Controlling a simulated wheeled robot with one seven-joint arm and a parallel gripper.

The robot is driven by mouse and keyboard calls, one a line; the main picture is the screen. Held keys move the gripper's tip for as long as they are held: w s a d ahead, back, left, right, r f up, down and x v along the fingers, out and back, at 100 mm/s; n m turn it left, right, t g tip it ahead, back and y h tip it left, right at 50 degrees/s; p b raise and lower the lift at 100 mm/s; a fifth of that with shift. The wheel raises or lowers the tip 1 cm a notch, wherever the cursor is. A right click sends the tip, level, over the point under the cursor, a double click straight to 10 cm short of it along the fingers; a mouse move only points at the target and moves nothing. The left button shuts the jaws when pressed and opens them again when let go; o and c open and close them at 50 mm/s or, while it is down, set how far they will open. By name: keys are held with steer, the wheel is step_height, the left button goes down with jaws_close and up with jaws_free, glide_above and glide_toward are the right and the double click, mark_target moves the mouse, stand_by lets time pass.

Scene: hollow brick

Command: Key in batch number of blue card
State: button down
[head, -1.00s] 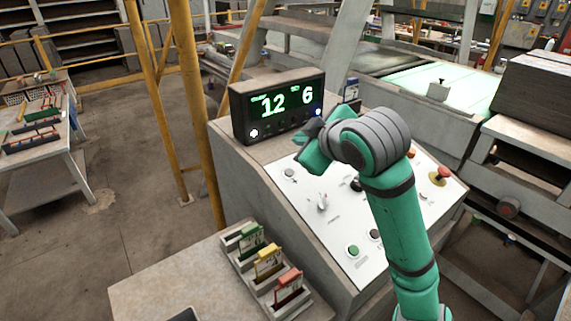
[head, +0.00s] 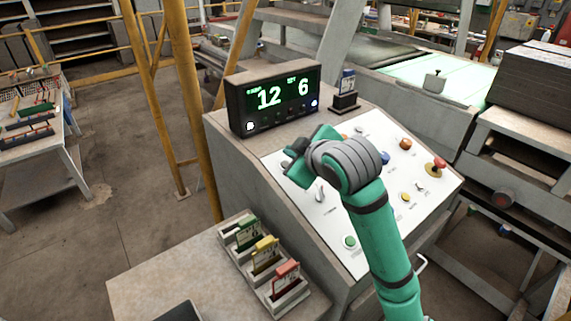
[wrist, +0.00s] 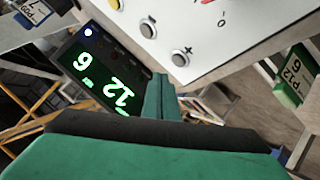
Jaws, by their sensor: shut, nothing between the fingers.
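A black display box (head: 276,98) on the console reads 12 on the left and 6 on the right in green digits. It also shows upside down in the wrist view (wrist: 100,78). The blue card (head: 347,80) stands in a dark holder right of the display; at the wrist view's top left (wrist: 37,10) its print is only partly legible. My gripper (head: 288,160) is shut and empty over the panel's upper left, in front of the display. In the wrist view its fingers (wrist: 160,97) point toward a plus button (wrist: 181,57); contact is not visible. Another grey button (wrist: 148,28) lies beyond it.
The white panel (head: 425,205) carries coloured buttons and a red mushroom button (head: 438,165). A rack at front left holds green (head: 246,234), yellow (head: 265,252) and red (head: 286,277) cards. Yellow posts (head: 190,90) stand left of the console.

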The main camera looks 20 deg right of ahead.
mark_target(286, 165)
steer(key=shift+w+a+f, duration=0.1)
steer(key=shift+w+f, duration=0.15)
steer(key=shift+f, duration=0.6)
steer(key=shift+w, duration=0.1)
stand_by(1.1)
steer(key=shift+f, duration=0.15)
steer(key=shift+f, duration=0.25)
